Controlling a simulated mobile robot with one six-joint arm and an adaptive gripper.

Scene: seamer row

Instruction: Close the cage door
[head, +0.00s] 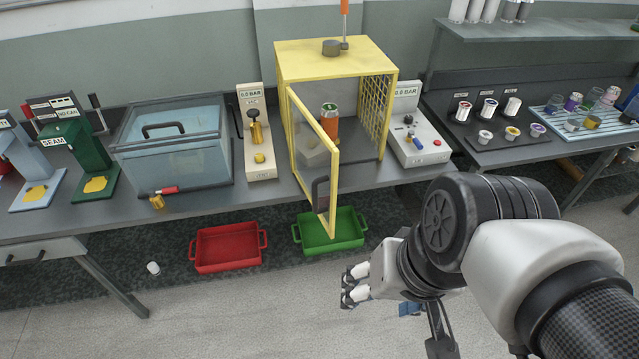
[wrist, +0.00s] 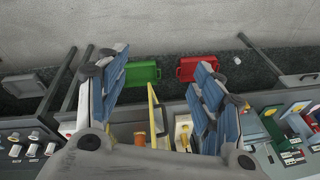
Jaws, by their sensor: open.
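The yellow cage (head: 335,60) stands on the bench with mesh on its right side. Its door (head: 314,158), a yellow frame with a clear panel, is swung open toward me, hinged at the left front edge. A dark handle (head: 320,194) sits low on the door near its free edge. An orange can (head: 330,122) with a green top stands inside the cage. My gripper (head: 350,286) is right of and below the door, apart from it, open and empty. In the wrist view the door (wrist: 154,112) shows edge-on between the fingers of my gripper (wrist: 166,95), beyond them.
A green tray (head: 331,231) and a red tray (head: 228,248) lie on the floor below the bench. Gauge stands flank the cage on the left (head: 257,140) and right (head: 415,130). A clear-lidded tank (head: 172,140) stands further left. A white cup (head: 153,268) lies on the floor.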

